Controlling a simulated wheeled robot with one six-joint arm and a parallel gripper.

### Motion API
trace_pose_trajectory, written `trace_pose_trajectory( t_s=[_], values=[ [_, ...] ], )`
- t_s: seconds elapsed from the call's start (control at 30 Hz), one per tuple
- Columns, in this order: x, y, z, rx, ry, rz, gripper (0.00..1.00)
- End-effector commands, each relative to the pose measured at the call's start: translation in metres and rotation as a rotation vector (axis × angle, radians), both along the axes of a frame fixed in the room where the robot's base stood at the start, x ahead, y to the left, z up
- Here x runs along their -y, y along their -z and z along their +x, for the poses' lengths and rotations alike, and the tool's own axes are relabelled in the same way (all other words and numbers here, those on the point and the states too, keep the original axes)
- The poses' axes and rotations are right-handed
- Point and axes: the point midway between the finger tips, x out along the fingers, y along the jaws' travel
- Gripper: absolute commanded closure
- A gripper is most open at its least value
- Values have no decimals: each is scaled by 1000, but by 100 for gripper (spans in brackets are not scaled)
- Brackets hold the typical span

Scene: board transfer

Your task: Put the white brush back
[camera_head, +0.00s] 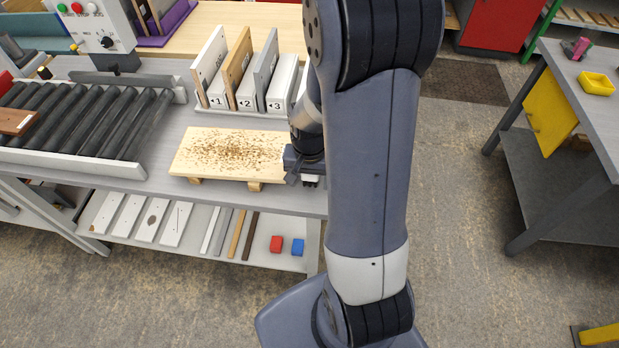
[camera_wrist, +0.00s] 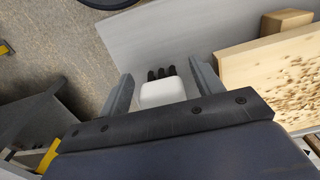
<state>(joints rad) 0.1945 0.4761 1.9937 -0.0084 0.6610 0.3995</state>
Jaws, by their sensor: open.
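The white brush (camera_wrist: 162,93) shows in the wrist view between the two fingers of my gripper (camera_wrist: 163,74). It has a white block body and several dark bristle tufts at its far end. A gap shows on each side between brush and fingers, so my gripper is open around it and not clamped. In the head view my gripper (camera_head: 300,168) is pointed down at the table's front edge, right of the wooden board (camera_head: 190,158). A small white part of the brush (camera_head: 311,180) shows there beneath it. The arm hides the area behind.
The board, strewn with brown bits, lies close left of my gripper on the grey table (camera_head: 180,118). Numbered slots (camera_head: 278,98) holding panels stand behind it. A roller conveyor (camera_head: 80,118) is at left. A lower shelf (camera_head: 262,259) holds strips, a red block and a blue block.

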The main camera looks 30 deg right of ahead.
Motion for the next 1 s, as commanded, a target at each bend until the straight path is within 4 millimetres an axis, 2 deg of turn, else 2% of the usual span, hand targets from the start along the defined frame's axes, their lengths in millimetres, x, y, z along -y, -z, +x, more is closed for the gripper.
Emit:
trace_pose_trajectory(
  t_s=[0.27,0.37,0.8,1.0],
  values=[
    [0,-8,1,2,0,0,37],
    [0,-21,1,5,0,-1,37],
    [-1,-103,0,4,0,-1,37],
    [-1,-121,-1,1,0,-1,37]
  ],
)
